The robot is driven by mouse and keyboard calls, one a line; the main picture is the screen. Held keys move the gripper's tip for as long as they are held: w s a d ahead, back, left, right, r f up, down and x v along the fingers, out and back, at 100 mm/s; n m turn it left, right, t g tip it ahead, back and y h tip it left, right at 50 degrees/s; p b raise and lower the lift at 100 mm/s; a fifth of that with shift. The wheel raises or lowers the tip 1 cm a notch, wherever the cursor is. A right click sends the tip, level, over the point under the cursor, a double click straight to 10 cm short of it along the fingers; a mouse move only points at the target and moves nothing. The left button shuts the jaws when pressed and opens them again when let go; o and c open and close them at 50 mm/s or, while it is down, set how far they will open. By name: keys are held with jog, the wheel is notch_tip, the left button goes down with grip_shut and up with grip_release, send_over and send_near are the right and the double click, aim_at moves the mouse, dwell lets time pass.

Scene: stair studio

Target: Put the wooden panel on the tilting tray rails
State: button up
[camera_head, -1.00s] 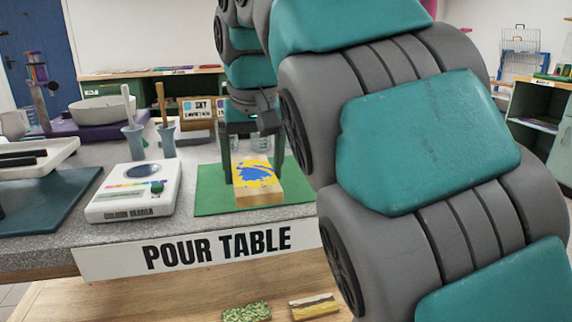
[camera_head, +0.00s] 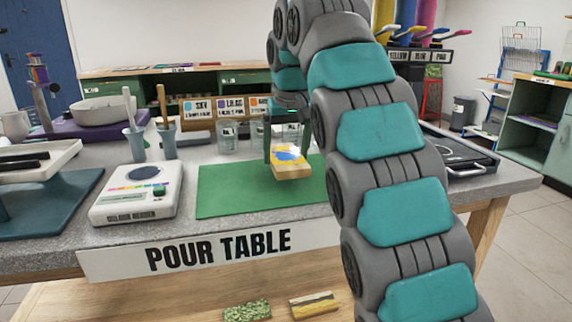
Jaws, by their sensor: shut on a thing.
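The wooden panel (camera_head: 292,172) has a yellow and blue painted top and bare wood edges. My gripper (camera_head: 287,149) is shut on it, one finger at each side, and holds it level above the green mat (camera_head: 235,192). The white tilting tray (camera_head: 62,155) stands at the far left on a dark blue-teal base (camera_head: 60,205). Dark rails (camera_head: 22,160) lie across its top, and nothing rests on them. The tray is cut off by the left picture edge.
A white scale-like device (camera_head: 137,207) and two blue cups with sticks (camera_head: 135,143) stand between mat and tray. Clear cups (camera_head: 227,135) and labelled boxes (camera_head: 200,108) stand behind the mat. Other panels (camera_head: 246,312) lie below the table.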

aim_at(287, 157)
jog(key=shift+f+b, duration=0.65)
jog(key=shift+f, duration=0.9)
jog(key=shift+f, duration=0.1)
jog(key=shift+f, duration=0.1)
jog(key=o, duration=1.2)
jog(key=shift+c, duration=0.2)
